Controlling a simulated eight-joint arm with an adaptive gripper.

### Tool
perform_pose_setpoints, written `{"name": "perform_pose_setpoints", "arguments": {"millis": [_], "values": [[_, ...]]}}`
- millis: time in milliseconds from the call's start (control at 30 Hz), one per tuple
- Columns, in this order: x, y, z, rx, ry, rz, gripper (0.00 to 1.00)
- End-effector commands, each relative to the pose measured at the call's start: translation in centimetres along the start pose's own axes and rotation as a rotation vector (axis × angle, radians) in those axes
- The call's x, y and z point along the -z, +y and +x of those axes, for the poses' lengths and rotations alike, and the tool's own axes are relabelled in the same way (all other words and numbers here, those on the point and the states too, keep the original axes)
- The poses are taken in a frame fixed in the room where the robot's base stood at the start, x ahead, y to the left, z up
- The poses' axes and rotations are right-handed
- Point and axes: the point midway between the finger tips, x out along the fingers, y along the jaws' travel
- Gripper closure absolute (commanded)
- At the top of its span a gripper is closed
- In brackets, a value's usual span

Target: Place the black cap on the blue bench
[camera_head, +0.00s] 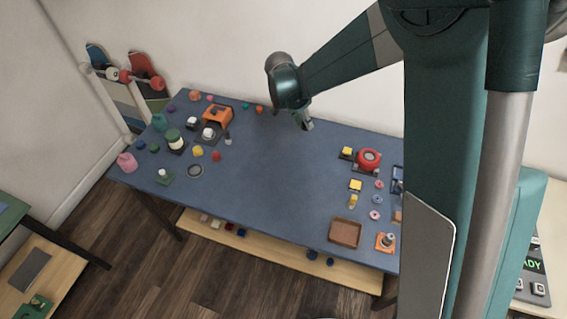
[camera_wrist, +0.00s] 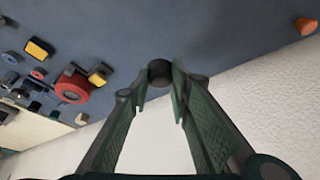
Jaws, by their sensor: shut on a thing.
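The blue bench (camera_head: 265,180) stands against the white wall, and its top also shows in the wrist view (camera_wrist: 215,30). My gripper (camera_head: 307,124) is over the back middle of the bench. In the wrist view my gripper (camera_wrist: 168,82) is shut on a small dark round thing, the black cap (camera_wrist: 160,70), held between the fingertips. In the head view the cap is too small to make out at the fingertips. I cannot tell whether it touches the bench top.
A red round part (camera_head: 369,158) and yellow blocks (camera_head: 355,185) sit at the right. A brown tray (camera_head: 345,232) is at the front right. An orange part (camera_head: 218,115), a jar (camera_head: 174,138) and several small parts crowd the left. The middle of the bench is clear.

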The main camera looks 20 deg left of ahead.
Motion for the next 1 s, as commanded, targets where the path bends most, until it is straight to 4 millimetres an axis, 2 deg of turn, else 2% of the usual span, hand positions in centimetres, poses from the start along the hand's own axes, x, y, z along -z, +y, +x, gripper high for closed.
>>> {"name": "perform_pose_setpoints", "arguments": {"millis": [33,500,1000], "values": [[-1.4,-0.6,-0.6,0.004,0.000,-0.009,0.86],[-12.9,-4.1,-5.5,0.028,0.000,-0.066,0.86],[-25.6,-5.5,-10.9,0.054,-0.001,-0.128,0.86]]}}
